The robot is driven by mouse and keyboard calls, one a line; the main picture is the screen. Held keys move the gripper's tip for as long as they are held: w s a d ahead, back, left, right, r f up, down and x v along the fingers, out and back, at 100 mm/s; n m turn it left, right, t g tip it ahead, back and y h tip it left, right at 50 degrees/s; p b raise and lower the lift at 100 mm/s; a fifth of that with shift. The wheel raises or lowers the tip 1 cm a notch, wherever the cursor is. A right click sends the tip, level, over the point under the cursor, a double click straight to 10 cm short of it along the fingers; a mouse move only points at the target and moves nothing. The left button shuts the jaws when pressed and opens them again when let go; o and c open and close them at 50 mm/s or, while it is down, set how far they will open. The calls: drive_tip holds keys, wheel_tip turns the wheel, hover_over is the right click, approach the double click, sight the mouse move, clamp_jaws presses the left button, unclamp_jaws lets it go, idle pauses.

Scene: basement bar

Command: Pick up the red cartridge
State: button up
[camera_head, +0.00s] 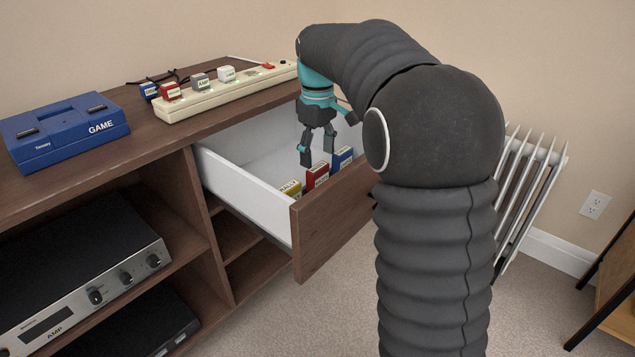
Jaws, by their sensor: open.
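The red cartridge (317,176) stands in the open white drawer (240,190), close behind its wooden front. A yellow cartridge (290,189) stands to its left and a blue cartridge (342,158) to its right. My gripper (316,158) is open and empty, pointing down over the drawer. Its fingertips are just above and behind the red cartridge in the picture; I cannot tell the exact gap. My arm hides the right end of the drawer.
On the cabinet top are a blue game console (65,128) and a cream power strip (225,90) with several plugs. An amplifier (85,285) sits on the shelf below. A white radiator (525,190) stands at right. Carpet in front is clear.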

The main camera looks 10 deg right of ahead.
sight(318, 181)
wheel_tip(318, 181, down, 8)
drive_tip(key=shift+f+b, duration=0.1)
drive_tip(key=shift+b, duration=0.45)
drive_tip(key=c, duration=0.8)
